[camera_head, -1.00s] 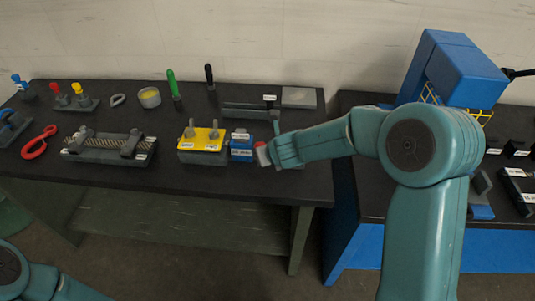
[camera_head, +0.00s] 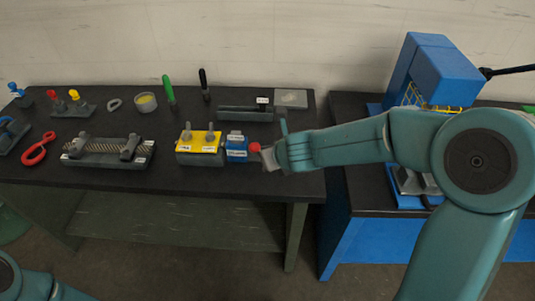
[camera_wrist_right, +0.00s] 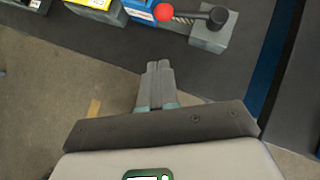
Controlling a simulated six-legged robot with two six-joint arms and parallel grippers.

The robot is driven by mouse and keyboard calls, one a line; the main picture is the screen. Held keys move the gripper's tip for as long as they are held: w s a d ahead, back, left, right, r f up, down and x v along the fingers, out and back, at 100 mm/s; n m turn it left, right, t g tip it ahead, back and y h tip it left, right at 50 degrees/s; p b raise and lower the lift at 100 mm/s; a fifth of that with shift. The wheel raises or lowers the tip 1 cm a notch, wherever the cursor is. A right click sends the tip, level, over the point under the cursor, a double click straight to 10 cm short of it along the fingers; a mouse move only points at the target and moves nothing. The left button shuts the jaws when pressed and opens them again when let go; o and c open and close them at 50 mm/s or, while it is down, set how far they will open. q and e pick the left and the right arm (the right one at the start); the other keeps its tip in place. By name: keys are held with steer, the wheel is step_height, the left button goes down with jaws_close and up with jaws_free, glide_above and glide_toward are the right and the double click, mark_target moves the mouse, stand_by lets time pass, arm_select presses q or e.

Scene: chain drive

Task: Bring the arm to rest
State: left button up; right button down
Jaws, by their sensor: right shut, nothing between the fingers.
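My right arm (camera_head: 345,144) reaches in from the right over the front right part of the dark workbench (camera_head: 180,182). Its gripper shows in the right wrist view (camera_wrist_right: 158,82), with the two fingers together and nothing between them. The fingertips are apart from the small fixture with a red ball (camera_wrist_right: 164,12) and a black knob (camera_wrist_right: 217,18), which lies beyond them. In the head view the fingers cannot be made out. Only part of my left arm (camera_head: 30,285) shows at the bottom left corner; its gripper is out of view.
A blue block (camera_head: 236,152) and a yellow-topped block (camera_head: 200,141) stand left of my right gripper. A chain fixture (camera_head: 105,150), red-handled tool (camera_head: 38,148) and upright green handle (camera_head: 169,88) are farther left. A blue machine (camera_head: 455,72) stands on the right bench.

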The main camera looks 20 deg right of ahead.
steer(key=s+a+f+n+g+b, duration=0.1)
steer(key=s+f+n+g, duration=0.4)
steer(key=f, duration=0.6)
steer(key=s+a+f+n, duration=0.1)
steer(key=s+f+n, duration=0.35)
steer(key=f, duration=0.75)
steer(key=s+a+f+n+g+y, duration=0.1)
steer(key=s+a+f+n+y, duration=0.1)
steer(key=s+n, duration=0.5)
steer(key=s+a+f+n+g+y, duration=0.1)
steer(key=s+a+f+n, duration=0.3)
steer(key=n, duration=1.3)
steer(key=s+a, duration=0.1)
steer(key=s, duration=0.2)
steer(key=shift+a+g+y+b, duration=0.35)
steer(key=shift+a+g+y, duration=0.05)
steer(key=shift+s, duration=0.1)
